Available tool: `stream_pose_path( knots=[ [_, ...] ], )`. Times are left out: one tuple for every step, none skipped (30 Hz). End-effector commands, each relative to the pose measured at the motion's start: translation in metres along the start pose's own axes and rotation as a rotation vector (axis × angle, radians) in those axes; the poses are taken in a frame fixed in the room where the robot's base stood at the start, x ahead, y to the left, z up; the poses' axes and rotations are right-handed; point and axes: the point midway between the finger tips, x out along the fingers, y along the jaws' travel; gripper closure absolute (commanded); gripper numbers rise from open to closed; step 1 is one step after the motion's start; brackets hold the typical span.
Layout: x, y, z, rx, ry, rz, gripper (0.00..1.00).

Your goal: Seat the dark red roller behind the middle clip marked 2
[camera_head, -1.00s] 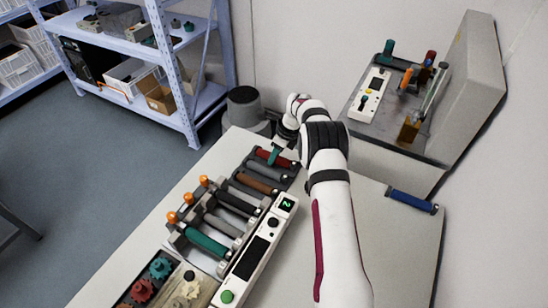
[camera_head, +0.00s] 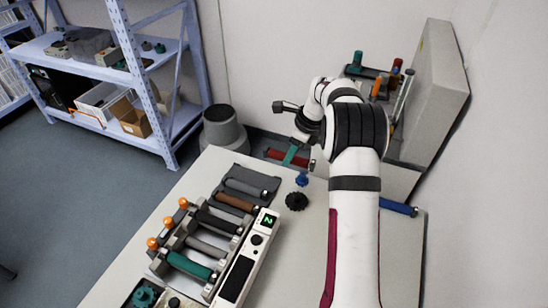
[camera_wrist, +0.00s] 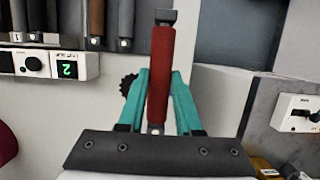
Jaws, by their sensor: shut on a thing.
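The dark red roller (camera_head: 280,155) is held in the air near the table's far edge. It also shows in the wrist view (camera_wrist: 160,70), lengthwise between two teal fingers. My gripper (camera_head: 291,156) is shut on it; the fingers press its sides in the wrist view (camera_wrist: 158,98). The clip rack has three orange knobs, and the middle one (camera_head: 168,221) is at the rack's left side, far from my gripper. A black roller (camera_head: 215,221), a grey bar or roller (camera_head: 207,244) and a green roller (camera_head: 190,264) lie in the rack. I cannot read the clip numbers in the head view.
A dark mat (camera_head: 262,176) carries a grey roller (camera_head: 246,188) and a brown roller (camera_head: 234,202). A white control box (camera_head: 240,270) with a lit 2 stands beside the rack. A black gear (camera_head: 296,201), a small blue part (camera_head: 302,179) and a blue roller (camera_head: 397,207) lie rightward.

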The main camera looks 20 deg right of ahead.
Motion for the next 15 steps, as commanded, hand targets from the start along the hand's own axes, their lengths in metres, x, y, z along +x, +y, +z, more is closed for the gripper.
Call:
stream_pose_path(
  knots=[
    [-0.002, 0.0, -0.002, 0.0, 0.0, 0.0, 1.0],
    [-0.003, 0.0, -0.003, -0.001, 0.0, 0.0, 1.0],
    [-0.003, 0.0, -0.003, -0.001, 0.0, 0.001, 1.0],
    [-0.003, 0.0, -0.003, -0.001, 0.0, 0.001, 1.0],
    [-0.003, 0.0, -0.003, -0.001, 0.0, 0.001, 1.0],
    [-0.003, 0.0, -0.003, -0.002, 0.0, 0.001, 1.0],
    [-0.003, 0.0, -0.003, -0.002, 0.0, 0.001, 1.0],
    [-0.003, 0.0, -0.003, -0.002, 0.0, 0.001, 1.0],
    [-0.003, 0.0, -0.003, -0.001, 0.0, 0.0, 1.0],
    [-0.003, 0.0, -0.003, -0.003, 0.0, 0.001, 1.0],
    [-0.003, 0.001, -0.002, -0.008, 0.0, 0.002, 1.0],
    [-0.002, 0.002, -0.001, -0.025, 0.001, 0.008, 1.0],
    [-0.002, 0.004, 0.002, -0.05, 0.001, 0.015, 1.0],
    [-0.001, 0.008, 0.005, -0.083, 0.001, 0.026, 1.0],
    [0.001, 0.014, 0.01, -0.144, 0.001, 0.044, 1.0]
  ],
)
